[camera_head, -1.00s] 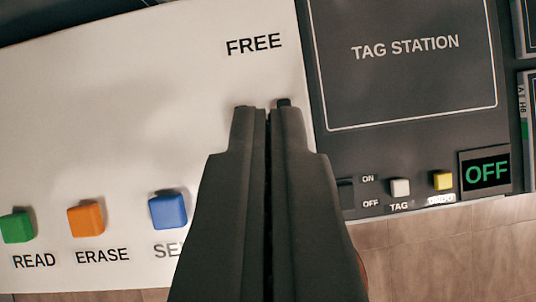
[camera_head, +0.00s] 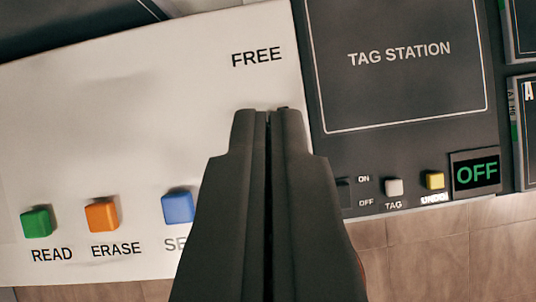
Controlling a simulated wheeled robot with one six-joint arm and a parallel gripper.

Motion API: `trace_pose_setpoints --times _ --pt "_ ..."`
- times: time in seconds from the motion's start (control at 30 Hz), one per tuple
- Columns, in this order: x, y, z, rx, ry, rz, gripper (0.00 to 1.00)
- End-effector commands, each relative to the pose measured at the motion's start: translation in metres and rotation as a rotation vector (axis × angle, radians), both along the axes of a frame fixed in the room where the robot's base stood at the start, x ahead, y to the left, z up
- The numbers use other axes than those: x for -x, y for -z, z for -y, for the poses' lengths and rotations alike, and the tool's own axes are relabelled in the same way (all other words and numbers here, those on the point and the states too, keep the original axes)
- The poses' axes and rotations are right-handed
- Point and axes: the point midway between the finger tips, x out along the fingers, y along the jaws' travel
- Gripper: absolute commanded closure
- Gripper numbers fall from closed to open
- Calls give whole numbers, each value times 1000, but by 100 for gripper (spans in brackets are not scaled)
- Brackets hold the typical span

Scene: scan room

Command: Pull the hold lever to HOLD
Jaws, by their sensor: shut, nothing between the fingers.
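My gripper (camera_head: 267,113) is shut and empty, its two fingers side by side over the right part of the white panel (camera_head: 110,130). The word FREE is printed on the panel just above the fingertips. The hold lever cannot be made out; my fingers cover the panel below FREE. A small dark bit shows at the right fingertip, and I cannot tell whether it belongs to the lever. No HOLD label is in view. Whether my fingers touch anything is not clear.
A green READ button (camera_head: 37,222), an orange ERASE button (camera_head: 102,215) and a blue button (camera_head: 178,206) stand left of my gripper. Right is the dark TAG STATION panel (camera_head: 400,85) with a white TAG button (camera_head: 394,187), a yellow button (camera_head: 435,180) and an OFF display (camera_head: 476,174).

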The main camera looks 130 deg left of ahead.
Motion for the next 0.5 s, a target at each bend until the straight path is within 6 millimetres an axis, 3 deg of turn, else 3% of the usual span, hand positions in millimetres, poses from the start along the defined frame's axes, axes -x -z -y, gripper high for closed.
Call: trace_pose_setpoints --times 0.33,0.5 --pt "-31 -19 9 0 -2 0 100" --pt "-12 -34 2 1 -1 3 100"
